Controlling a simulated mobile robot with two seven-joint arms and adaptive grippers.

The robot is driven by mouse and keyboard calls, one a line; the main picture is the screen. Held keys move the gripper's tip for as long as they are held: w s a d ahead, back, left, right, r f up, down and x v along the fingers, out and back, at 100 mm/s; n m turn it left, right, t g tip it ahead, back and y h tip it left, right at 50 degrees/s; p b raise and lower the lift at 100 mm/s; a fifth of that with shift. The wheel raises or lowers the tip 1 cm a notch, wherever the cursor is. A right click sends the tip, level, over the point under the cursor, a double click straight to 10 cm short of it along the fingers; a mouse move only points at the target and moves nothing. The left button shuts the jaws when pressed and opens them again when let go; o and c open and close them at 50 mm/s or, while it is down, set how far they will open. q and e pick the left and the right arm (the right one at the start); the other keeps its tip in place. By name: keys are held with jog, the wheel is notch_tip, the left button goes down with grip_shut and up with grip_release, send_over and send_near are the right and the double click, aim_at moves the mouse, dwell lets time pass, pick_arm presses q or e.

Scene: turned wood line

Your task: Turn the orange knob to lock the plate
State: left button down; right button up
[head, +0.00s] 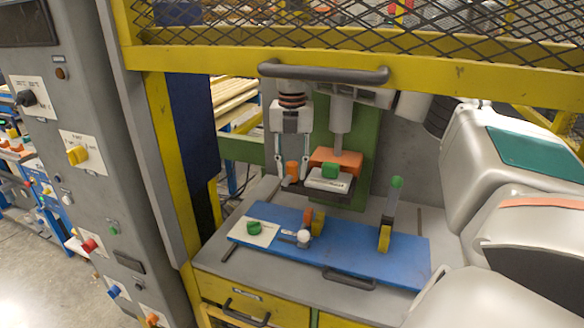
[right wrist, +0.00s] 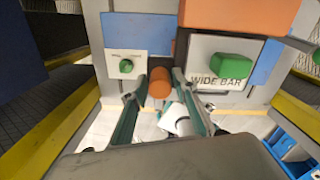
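The orange knob (head: 291,168) is a small round-ended piece at the left of the white labelled plate (head: 328,180), under the press head. My right gripper (head: 291,172) points down, with one finger on each side of the knob. In the right wrist view the orange knob (right wrist: 160,82) sits between the two fingertips (right wrist: 161,78). The head view shows small gaps beside the knob; firm contact does not show. The plate, marked "WIDE BAR" in the right wrist view (right wrist: 204,72), carries a green block (head: 330,170). My left gripper is out of view.
A blue board (head: 345,262) on the grey table holds a green knob (head: 254,227), a white ball (head: 304,236) and a green-tipped lever (head: 391,215). An orange block (head: 336,157) is above the plate. A yellow guard frame (head: 420,66) with a dark handle (head: 325,74) crosses in front.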

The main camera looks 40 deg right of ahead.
grip_shut()
jog(key=shift+n, duration=0.4)
jog(key=n, duration=1.7)
dwell(0.4)
